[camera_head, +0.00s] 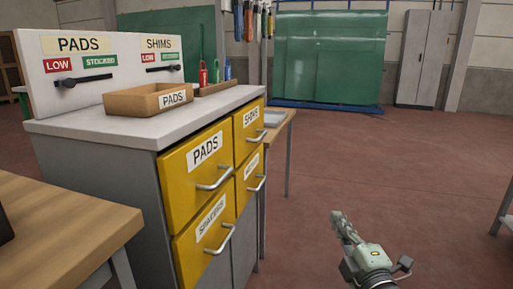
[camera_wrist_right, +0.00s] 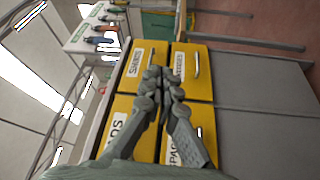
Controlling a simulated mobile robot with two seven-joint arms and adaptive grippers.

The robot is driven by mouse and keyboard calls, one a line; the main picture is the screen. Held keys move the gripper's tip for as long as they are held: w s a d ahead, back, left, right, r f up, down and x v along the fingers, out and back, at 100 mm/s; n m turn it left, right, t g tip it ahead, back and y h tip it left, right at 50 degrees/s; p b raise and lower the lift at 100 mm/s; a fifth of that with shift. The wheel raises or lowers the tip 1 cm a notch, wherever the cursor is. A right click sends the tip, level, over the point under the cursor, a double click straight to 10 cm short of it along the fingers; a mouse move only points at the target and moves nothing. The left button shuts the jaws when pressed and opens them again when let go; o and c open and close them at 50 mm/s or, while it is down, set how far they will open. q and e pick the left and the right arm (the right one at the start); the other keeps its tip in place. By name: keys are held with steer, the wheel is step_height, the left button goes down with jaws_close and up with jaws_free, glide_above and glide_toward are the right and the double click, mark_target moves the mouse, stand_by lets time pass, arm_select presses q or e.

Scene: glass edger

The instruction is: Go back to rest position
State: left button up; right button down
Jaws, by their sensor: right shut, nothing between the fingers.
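My right gripper (camera_head: 341,222) is in the lower right of the head view, over the red floor, to the right of the cabinet and apart from it. Its fingers are together and hold nothing. In the right wrist view the closed fingers (camera_wrist_right: 160,85) point toward the cabinet's yellow drawers. My left gripper is not in the head view.
The grey cabinet (camera_head: 100,172) has several shut yellow drawers (camera_head: 190,185). A cardboard PADS tray (camera_head: 135,104) sits on its top, before a PADS and SHIMS board (camera_head: 100,92). A wooden table (camera_head: 60,225) is at lower left. Floor (camera_head: 400,170) at right is largely clear.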

steer(key=s+d+f+m+g+h, duration=0.2)
steer(key=s+d+f+m+g, duration=0.15)
steer(key=f, duration=0.35)
steer(key=s+d+f+m+g+h, duration=0.15)
steer(key=s+f+m, duration=0.25)
steer(key=f, duration=0.4)
steer(key=s+d+f+m+g+h, duration=0.2)
steer(key=s+d+f+m+g, duration=0.2)
steer(key=f, duration=0.3)
arm_select(q)
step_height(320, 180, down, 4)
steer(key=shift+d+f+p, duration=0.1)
steer(key=shift+p, duration=0.6)
arm_select(e)
steer(key=s+f+m+g, duration=0.2)
steer(key=s+f, duration=0.4)
steer(key=s, duration=0.3)
steer(key=s+f+m+g+y, duration=0.1)
steer(key=s+f+m+g, duration=0.1)
steer(key=s+f+g, duration=0.3)
steer(key=s+f, duration=0.1)
steer(key=s, duration=0.3)
steer(key=shift+a+m, duration=0.35)
steer(key=shift+w+y, duration=0.1)
steer(key=shift+y, duration=0.15)
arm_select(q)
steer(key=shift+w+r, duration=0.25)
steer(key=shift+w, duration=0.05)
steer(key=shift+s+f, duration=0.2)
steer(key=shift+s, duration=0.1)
